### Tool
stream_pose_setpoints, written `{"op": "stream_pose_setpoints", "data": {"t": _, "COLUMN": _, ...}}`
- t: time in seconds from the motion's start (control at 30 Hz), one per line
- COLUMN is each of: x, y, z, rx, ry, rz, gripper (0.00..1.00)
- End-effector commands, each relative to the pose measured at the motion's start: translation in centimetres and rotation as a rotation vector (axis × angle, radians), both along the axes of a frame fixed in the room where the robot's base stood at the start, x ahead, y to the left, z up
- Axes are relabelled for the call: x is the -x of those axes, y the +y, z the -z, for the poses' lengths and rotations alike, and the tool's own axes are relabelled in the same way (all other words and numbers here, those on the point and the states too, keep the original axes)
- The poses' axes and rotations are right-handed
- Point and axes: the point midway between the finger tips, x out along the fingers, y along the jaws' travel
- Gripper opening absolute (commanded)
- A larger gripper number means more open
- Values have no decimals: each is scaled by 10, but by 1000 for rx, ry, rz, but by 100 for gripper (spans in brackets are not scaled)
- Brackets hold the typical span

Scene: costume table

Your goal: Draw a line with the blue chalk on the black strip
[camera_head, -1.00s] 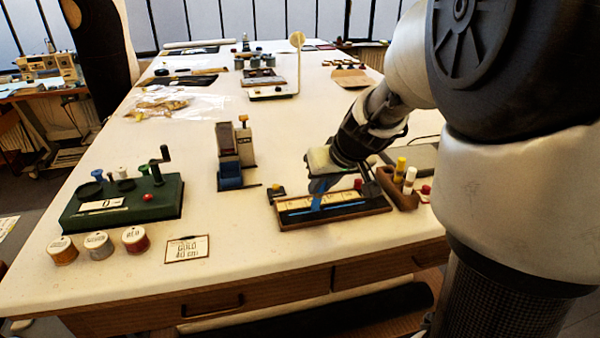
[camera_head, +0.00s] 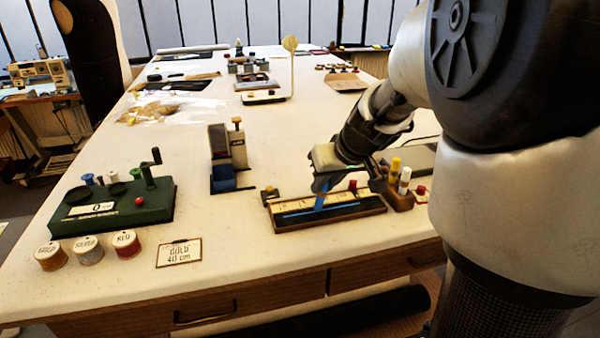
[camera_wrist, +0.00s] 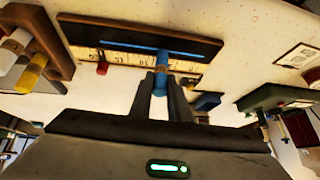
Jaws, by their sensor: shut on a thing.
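The black strip (camera_head: 345,209) lies in a wooden tray (camera_head: 290,227) near the table's front edge, with a pale ruler-like scale along its back. A bright blue line (camera_head: 300,213) runs lengthwise on the strip, and it also shows in the wrist view (camera_wrist: 125,45). My gripper (camera_head: 322,186) is above the tray, shut on the blue chalk (camera_head: 320,203), which points down at a tilt. In the wrist view, the chalk (camera_wrist: 161,68) sits between the two fingers and its end overlaps the strip near the line. I cannot tell whether it touches.
A wooden holder (camera_head: 402,207) with yellow and white sticks stands just right of the tray. A blue-based block device (camera_head: 222,180) is to the left. Further left are a green winder (camera_head: 150,210), several spools (camera_head: 88,252) and a "GOLD 40 cm" card (camera_head: 179,253).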

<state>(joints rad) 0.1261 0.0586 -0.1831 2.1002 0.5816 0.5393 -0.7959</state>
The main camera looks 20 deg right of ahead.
Motion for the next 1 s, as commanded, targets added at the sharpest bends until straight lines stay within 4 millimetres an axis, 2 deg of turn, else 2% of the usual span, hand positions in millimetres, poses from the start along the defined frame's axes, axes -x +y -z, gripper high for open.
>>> {"op": "stream_pose_setpoints", "data": {"t": 0.37, "x": 0, "y": 0, "z": -5, "rx": 0, "ry": -1, "rz": -1, "gripper": 0}}
{"op": "stream_pose_setpoints", "data": {"t": 1.0, "x": 0, "y": 0, "z": -43, "rx": 0, "ry": -1, "rz": -1, "gripper": 0}}
